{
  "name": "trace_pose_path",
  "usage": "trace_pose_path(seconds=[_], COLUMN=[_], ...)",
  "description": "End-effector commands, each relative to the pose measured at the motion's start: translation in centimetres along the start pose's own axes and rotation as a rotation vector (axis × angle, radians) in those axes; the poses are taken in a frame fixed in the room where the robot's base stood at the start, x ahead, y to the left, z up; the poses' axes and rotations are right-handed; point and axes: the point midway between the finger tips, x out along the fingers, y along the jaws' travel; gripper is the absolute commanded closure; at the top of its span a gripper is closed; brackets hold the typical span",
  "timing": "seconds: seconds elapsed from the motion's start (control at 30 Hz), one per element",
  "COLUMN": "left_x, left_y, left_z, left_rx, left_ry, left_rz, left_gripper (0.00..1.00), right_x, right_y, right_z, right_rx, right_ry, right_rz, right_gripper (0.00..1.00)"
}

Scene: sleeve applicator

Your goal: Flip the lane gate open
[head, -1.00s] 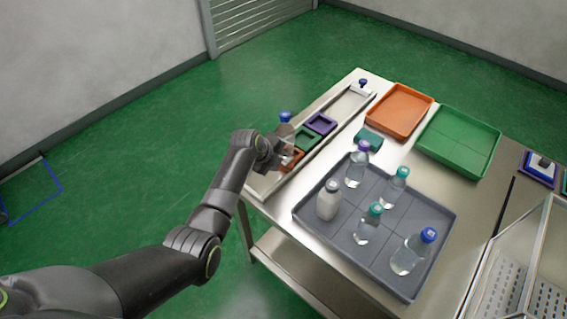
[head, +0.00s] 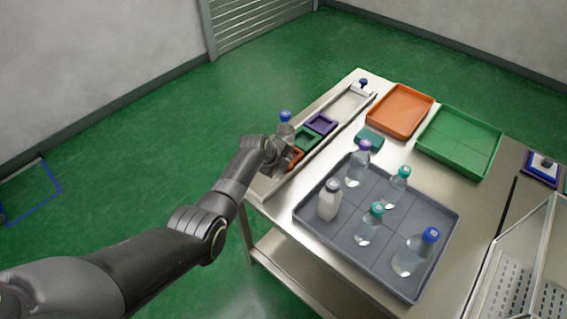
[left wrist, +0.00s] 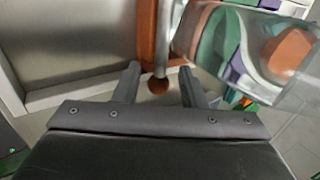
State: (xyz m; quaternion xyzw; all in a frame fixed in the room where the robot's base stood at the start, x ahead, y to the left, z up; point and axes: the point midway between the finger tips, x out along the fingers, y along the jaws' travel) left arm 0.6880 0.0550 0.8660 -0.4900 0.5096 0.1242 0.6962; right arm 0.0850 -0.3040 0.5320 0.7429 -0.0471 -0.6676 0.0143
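A lane with a pale metal rim (head: 340,112) runs along the left edge of the table. In it are an orange frame (head: 295,156), a green frame (head: 308,138) and a purple frame (head: 321,123). My left gripper (head: 280,152) is at the lane's near end, beside the orange frame and a clear blue-capped bottle (head: 285,128). In the left wrist view its two fingers (left wrist: 160,72) are apart. A grey rod with a brown ball end (left wrist: 158,86), which may be the gate's handle, lies between them, against an orange-brown bar (left wrist: 147,35). I cannot tell whether they touch it. My right gripper is not in view.
A grey tray (head: 310,205) with several bottles stands right of the lane. An orange tray (head: 400,110) and a green tray (head: 459,140) lie behind it. In the left wrist view a clear bottle (left wrist: 215,45) is close by the right finger.

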Motion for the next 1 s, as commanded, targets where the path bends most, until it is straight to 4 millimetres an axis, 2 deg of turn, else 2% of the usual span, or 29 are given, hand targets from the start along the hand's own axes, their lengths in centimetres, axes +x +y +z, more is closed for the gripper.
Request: trace_pose_path(seconds=[0.03,0.27,0.3,0.57,1.0], left_x=[0.0,0.0,0.0,0.0,-1.2], left_y=[0.0,0.0,0.0,0.1,-0.8], left_z=[0.0,-0.1,-0.1,-0.2,-0.1], left_rx=[0.0,0.0,-0.001,-0.004,-0.074], left_ry=[0.0,0.001,0.002,0.007,0.115], left_rz=[0.0,0.0,0.001,0.002,0.004], left_gripper=[0.69,0.99,1.0,1.0,1.0], right_x=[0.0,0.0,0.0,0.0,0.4], right_y=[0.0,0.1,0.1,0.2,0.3], right_z=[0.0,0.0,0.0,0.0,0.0], right_rx=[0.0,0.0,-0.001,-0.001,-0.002], right_ry=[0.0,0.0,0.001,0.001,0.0], right_rz=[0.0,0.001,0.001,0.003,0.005], right_gripper=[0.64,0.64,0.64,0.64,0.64])
